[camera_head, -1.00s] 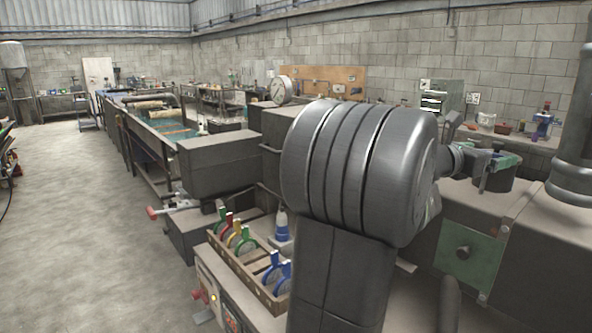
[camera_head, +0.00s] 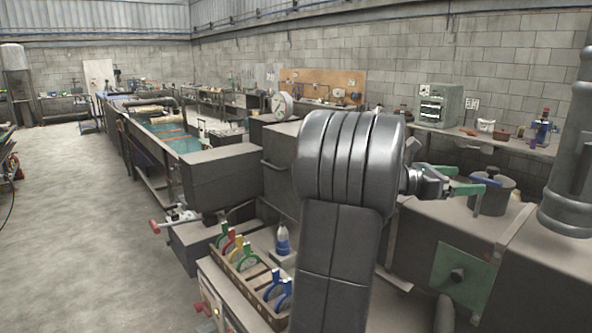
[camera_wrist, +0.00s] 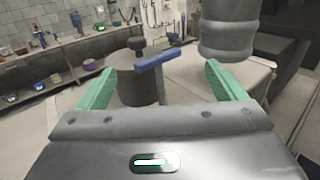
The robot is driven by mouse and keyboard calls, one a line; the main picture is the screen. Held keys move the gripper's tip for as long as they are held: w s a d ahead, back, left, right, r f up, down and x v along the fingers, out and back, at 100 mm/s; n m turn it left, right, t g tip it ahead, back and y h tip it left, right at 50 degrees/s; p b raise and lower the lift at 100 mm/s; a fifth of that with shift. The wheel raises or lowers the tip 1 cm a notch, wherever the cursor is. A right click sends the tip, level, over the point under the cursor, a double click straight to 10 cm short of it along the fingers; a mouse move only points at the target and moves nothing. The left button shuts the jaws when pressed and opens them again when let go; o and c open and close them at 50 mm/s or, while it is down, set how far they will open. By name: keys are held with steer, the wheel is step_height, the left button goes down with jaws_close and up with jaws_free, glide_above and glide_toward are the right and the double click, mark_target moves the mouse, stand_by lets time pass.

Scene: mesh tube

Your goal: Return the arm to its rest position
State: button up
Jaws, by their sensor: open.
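My gripper (camera_head: 468,179) is at the right in the head view, beyond my large grey arm joint. Its two green fingers are spread apart in the wrist view (camera_wrist: 160,70), with no object clamped between them. A blue bar handle (camera_wrist: 158,62) shows ahead, in the gap between the fingers. The blue handle also shows in the head view (camera_head: 485,180), close to the fingers. Behind it stands a dark round pot (camera_wrist: 137,90) with a knob on top. I cannot tell whether the fingers touch anything.
A wooden rack (camera_head: 250,282) of coloured-handled tools and a blue-white bottle (camera_head: 283,240) are near my arm. A thick grey pipe (camera_head: 572,150) rises at the right. A shelf bench (camera_head: 510,142) runs along the wall. Open floor (camera_head: 70,220) lies left.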

steer(key=shift+a, duration=0.9)
